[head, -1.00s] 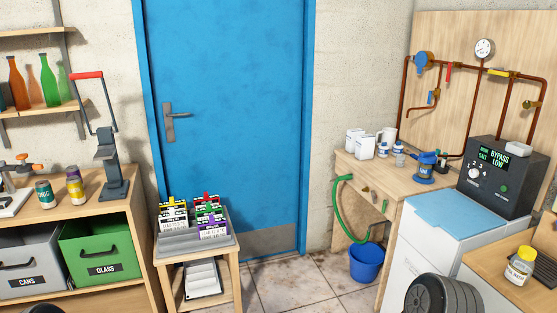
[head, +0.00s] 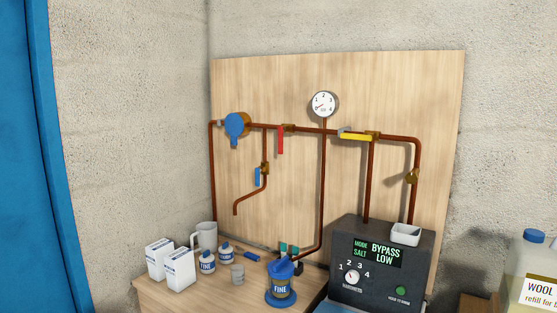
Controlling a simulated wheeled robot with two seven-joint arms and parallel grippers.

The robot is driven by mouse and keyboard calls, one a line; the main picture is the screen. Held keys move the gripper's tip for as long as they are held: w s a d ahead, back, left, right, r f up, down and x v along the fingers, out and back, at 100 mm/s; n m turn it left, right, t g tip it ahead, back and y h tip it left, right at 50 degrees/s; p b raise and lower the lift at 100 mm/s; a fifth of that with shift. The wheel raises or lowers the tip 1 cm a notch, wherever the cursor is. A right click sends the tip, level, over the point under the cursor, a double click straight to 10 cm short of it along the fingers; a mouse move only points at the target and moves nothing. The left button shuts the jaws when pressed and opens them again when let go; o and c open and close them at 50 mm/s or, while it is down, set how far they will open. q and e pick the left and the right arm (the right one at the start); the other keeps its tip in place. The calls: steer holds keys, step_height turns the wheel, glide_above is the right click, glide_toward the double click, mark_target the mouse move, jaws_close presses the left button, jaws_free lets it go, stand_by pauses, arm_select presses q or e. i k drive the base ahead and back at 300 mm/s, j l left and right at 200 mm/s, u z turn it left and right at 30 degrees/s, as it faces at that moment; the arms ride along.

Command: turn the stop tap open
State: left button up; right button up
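Copper pipework with several brass taps is fixed to a wooden board; no label tells which is the stop tap. A red lever (head: 281,140) hangs straight down, across the horizontal pipe. A yellow lever (head: 356,136) lies along the same pipe, right of the gauge. A small blue lever (head: 257,177) hangs down along a short branch pipe. A brass fitting (head: 412,176) sits on the right vertical pipe; I cannot make out its lever. Neither of my grippers is in view.
A round gauge (head: 323,104) tops the pipework. A dark control box (head: 372,285) reading BYPASS, SALT LOW stands below. The wooden bench (head: 220,292) holds white cartons (head: 180,269), a mug, small bottles and a blue FINE pot (head: 281,287). A large bottle (head: 531,270) stands right.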

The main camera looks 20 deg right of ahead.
mark_target(281, 130)
steer(key=i+z, duration=0.2)
steer(key=i, duration=0.15)
steer(key=z, duration=0.35)
steer(key=j+z, duration=0.3)
steer(key=i+j+z, duration=0.1)
steer(key=j+z, duration=0.15)
steer(key=j, duration=0.3)
